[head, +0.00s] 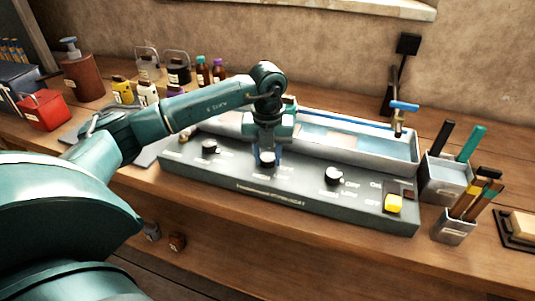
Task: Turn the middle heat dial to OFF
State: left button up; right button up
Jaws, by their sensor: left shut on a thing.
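The grey control panel (300,202) lies along the front of the wooden bench. It carries three dark dials with pale tops in a row. My left gripper (267,156) points down over the panel and is shut on the middle dial (267,160). The left dial (209,147) and the right dial (333,176) stand free to either side. The middle dial's pointer and part of its lettering are hidden by the fingers, so its setting cannot be read. My right gripper is not in view.
A long grey trough (360,151) runs behind the panel. A yellow switch (393,204) sits at the panel's right end. Cups with tools (447,180) stand to the right. Bottles (148,92) and a red box (43,110) stand at the back left.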

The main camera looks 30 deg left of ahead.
aim_at(267, 158)
pick_arm(q)
jog(key=shift+w+r, duration=0.1)
jog(key=o, duration=1)
jog(key=shift+c, duration=0.2)
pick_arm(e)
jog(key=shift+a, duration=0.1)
pick_arm(q)
notch_tip(267, 158, up, 13)
jog(key=shift+b, duration=0.35)
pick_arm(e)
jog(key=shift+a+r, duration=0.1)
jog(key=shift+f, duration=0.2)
